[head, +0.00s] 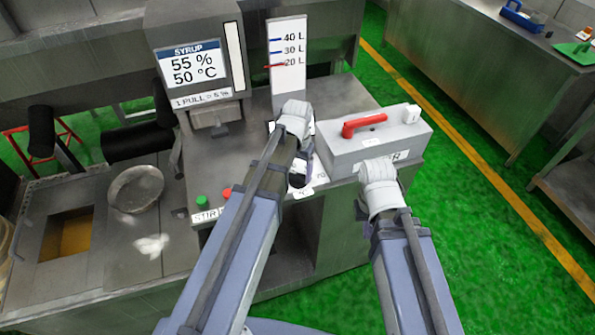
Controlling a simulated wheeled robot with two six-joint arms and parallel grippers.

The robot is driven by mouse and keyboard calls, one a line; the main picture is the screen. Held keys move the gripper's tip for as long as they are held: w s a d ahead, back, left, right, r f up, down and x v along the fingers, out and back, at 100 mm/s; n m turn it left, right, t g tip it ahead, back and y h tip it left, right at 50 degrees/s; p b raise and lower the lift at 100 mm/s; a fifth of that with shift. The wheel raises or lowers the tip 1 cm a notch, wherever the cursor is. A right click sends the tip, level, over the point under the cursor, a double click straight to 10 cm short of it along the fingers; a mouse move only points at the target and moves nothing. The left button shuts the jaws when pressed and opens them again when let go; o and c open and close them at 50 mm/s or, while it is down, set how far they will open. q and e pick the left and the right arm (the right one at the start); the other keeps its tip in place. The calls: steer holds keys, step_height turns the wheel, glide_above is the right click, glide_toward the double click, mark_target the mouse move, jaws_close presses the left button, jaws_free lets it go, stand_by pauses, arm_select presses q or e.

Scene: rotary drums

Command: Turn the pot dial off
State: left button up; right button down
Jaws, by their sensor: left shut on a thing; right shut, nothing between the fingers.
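My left gripper (301,170) is at the front of the steel counter, below the level gauge. It is shut on a small part there that looks like the pot dial; my wrist and fingers hide most of it. White labels (307,192) show beside and below the fingers. The dial's pointer and setting cannot be made out. My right gripper (363,210) is shut and empty in front of the grey box, mostly hidden by its own wrist.
A grey box (345,158) with a red lever (363,124) stands right of my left gripper. Behind are a syrup display (193,67) and a level gauge (287,75). Green (202,201) and red (227,192) buttons sit left. A round pan (136,189) lies further left. Green floor is free at right.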

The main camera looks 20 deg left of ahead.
arm_select(q)
steer(key=c, duration=0.6)
steer(key=shift+c, duration=0.2)
steer(key=shift+n, duration=0.3)
steer(key=n, duration=0.4)
steer(key=shift+s+n, duration=0.1)
steer(key=shift+n, duration=2)
steer(key=o, duration=1.2)
steer(key=shift+o, duration=0.2)
